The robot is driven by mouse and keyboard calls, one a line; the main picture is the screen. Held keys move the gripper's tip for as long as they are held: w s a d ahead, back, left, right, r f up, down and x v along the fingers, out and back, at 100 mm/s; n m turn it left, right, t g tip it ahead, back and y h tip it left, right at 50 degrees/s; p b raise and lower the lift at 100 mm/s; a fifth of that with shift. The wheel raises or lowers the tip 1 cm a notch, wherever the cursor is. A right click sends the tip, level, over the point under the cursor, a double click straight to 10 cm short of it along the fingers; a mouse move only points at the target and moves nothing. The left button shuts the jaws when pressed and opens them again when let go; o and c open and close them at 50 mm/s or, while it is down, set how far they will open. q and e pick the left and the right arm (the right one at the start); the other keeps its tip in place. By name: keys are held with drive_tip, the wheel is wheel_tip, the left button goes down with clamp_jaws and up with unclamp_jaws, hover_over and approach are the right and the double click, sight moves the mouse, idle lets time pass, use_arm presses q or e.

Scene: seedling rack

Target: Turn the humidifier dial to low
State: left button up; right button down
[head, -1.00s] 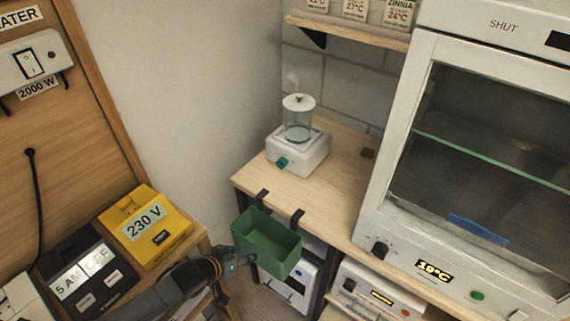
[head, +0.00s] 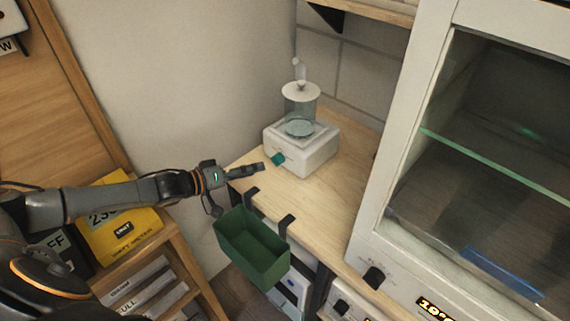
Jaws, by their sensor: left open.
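The humidifier (head: 310,153) is a white box with a clear water tank and white lid on top, standing on the wooden shelf top. A faint wisp of mist rises above it. Its teal dial (head: 278,159) is on the front left face; its setting is too small to read. My left gripper (head: 262,171) reaches in from the left over the shelf's edge, its fingers open and pointing at the dial, a short gap apart from it. One finger hides part of the other. My right gripper is not in view.
A green bin (head: 252,262) hangs on hooks from the shelf's front edge, just below my left gripper. A white glass-fronted cabinet (head: 395,150) stands to the right. The wooden top (head: 325,205) between them is clear. A yellow box (head: 125,235) is at lower left.

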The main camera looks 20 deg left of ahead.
sight(273, 161)
use_arm(q)
drive_tip(key=shift+w+a+f, duration=0.1)
drive_tip(key=shift+w+a, duration=0.2)
drive_tip(key=shift+a, duration=0.15)
drive_tip(key=shift+w, duration=0.1)
drive_tip(key=shift+w+d+r, duration=0.1)
drive_tip(key=shift+w+r, duration=0.1)
drive_tip(key=shift+w, duration=0.05)
drive_tip(key=p+x, duration=0.1)
drive_tip(key=x, duration=0.5)
drive_tip(key=shift+w+d+f, duration=0.1)
drive_tip(key=shift+w+d, duration=0.05)
drive_tip(key=shift+w, duration=0.05)
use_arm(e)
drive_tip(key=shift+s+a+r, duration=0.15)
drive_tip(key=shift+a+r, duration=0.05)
use_arm(q)
clamp_jaws()
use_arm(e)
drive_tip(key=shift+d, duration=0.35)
